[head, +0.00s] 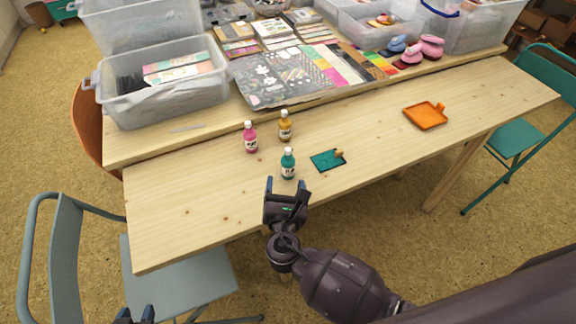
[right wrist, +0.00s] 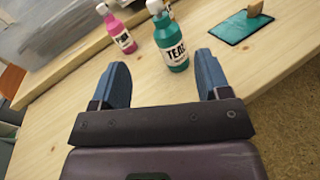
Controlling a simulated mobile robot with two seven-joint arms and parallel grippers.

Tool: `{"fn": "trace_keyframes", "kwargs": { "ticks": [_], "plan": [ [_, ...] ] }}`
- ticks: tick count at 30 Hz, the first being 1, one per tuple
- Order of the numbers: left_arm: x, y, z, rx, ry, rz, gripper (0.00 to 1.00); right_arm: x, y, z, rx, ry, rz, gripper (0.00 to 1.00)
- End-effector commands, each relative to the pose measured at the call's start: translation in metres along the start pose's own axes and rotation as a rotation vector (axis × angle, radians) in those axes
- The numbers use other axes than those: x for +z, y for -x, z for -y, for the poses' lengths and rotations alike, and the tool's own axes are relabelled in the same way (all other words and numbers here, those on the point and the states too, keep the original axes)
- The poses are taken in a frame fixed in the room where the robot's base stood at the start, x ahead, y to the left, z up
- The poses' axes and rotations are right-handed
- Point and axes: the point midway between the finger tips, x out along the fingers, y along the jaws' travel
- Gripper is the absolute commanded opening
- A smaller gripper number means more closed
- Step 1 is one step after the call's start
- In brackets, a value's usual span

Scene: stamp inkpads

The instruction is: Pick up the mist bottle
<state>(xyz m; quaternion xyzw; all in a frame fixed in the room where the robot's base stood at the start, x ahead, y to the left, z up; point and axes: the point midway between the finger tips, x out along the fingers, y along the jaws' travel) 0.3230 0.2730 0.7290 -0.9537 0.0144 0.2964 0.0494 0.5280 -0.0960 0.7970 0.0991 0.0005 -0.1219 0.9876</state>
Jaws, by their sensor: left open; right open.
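Three small bottles with white caps stand upright on the front wooden table: a pink one (head: 250,138), an amber one (head: 285,127) and a teal one (head: 288,165). No label reading "mist" can be made out; the teal bottle (right wrist: 172,52) reads "TEAL" in the right wrist view. My right gripper (head: 287,184) is open and empty, just in front of the teal bottle. In the right wrist view its fingers (right wrist: 160,62) are spread, with the teal bottle beyond them. My left gripper (head: 136,315) is open at the bottom left, partly cut off.
A teal inkpad (head: 322,162) with a small wooden piece lies right of the teal bottle. An orange tray (head: 425,118) lies further right. Behind, a raised shelf (head: 150,149) carries clear bins and stamp sheets. Chairs stand around; the table's left front is clear.

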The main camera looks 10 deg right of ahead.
Motion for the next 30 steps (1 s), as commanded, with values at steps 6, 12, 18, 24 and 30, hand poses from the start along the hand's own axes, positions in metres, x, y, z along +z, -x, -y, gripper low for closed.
{"fn": "trace_keyframes", "kwargs": {
  "ticks": [6, 12, 18, 24, 30],
  "plan": [
    [0.000, 0.000, 0.000, 0.000, 0.000, 0.003, 0.43, 0.006, -0.001, 0.006, -0.037, 0.183, 0.033, 0.70],
    [0.004, -0.001, 0.000, 0.001, 0.000, 0.009, 0.43, 0.006, -0.020, 0.006, -0.037, 0.201, 0.032, 0.70],
    [0.008, -0.002, -0.001, 0.001, 0.000, 0.016, 0.43, 0.006, -0.047, 0.007, -0.036, 0.200, 0.031, 0.70],
    [0.006, -0.002, -0.001, 0.001, 0.001, 0.013, 0.43, 0.007, -0.059, 0.007, -0.036, 0.197, 0.030, 0.70],
    [0.008, -0.004, -0.002, 0.003, 0.002, 0.014, 0.43, 0.007, -0.082, 0.005, -0.037, 0.198, 0.030, 0.70]
  ]
}}
